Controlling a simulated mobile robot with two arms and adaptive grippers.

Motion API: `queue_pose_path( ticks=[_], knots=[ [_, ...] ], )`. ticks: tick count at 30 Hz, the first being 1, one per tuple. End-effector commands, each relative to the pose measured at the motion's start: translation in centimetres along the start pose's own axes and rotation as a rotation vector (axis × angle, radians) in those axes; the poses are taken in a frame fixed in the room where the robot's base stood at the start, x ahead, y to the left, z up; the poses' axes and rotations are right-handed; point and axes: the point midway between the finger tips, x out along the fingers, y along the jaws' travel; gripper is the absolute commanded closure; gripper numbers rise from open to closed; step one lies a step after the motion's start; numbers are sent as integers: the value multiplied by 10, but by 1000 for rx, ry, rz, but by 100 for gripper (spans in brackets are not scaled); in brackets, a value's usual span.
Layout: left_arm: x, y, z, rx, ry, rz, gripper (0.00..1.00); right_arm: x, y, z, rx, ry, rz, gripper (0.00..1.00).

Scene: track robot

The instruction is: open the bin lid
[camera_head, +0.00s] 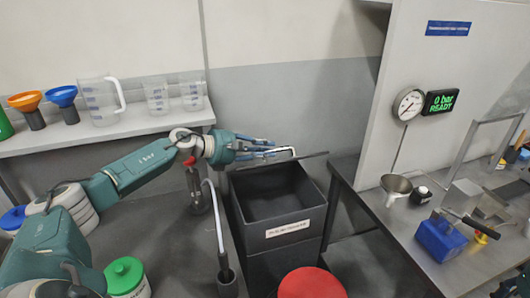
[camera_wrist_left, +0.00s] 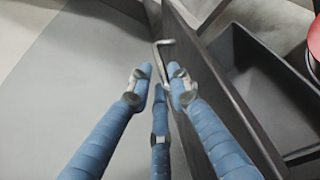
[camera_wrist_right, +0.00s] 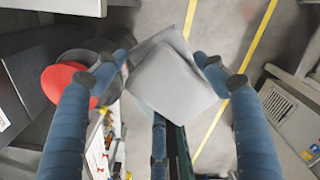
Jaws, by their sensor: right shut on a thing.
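The dark grey bin (camera_head: 283,230) stands in the middle of the head view with its top open and its inside empty. Its lid (camera_head: 300,162) is raised at the back edge, seen nearly edge-on. In the left wrist view the lid (camera_wrist_left: 215,85) stands steeply, with a bent metal handle (camera_wrist_left: 160,45) on it. My left gripper (camera_head: 275,150) is at the lid's handle; its fingertips (camera_wrist_left: 162,80) are apart, with the handle between or just beyond them. My right gripper (camera_wrist_right: 165,75) is shut on a grey, soft-edged piece (camera_wrist_right: 172,85); it is outside the head view.
A red round top (camera_head: 312,284) is in front of the bin. A shelf with beakers (camera_head: 100,102) and funnels is at the left. A workbench (camera_head: 430,245) with a blue block and a metal cup stands at the right. A curved pipe (camera_head: 216,215) rises left of the bin.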

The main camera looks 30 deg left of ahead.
Motion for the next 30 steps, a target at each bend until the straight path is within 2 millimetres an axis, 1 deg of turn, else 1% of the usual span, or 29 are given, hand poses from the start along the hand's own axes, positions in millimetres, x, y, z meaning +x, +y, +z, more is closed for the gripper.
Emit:
queue_pose_path(
  ticks=[11, 14, 17, 24, 30],
  knots=[
    [-3, -2, -3, -1, 5, -5, 72, 0, 0, 0, 0, 0, 0, 54],
    [-12, -2, -3, -1, 6, -4, 72, 0, 0, 0, 0, 0, 0, 54],
    [-28, -1, -2, 1, 7, -4, 72, 0, 0, 0, 0, 0, 0, 54],
    [-60, -8, -13, -3, 8, -7, 72, 0, 0, 0, 0, 0, 0, 54],
    [-81, -11, -20, -2, 8, -7, 72, 0, 0, 0, 0, 0, 0, 54]
  ],
)
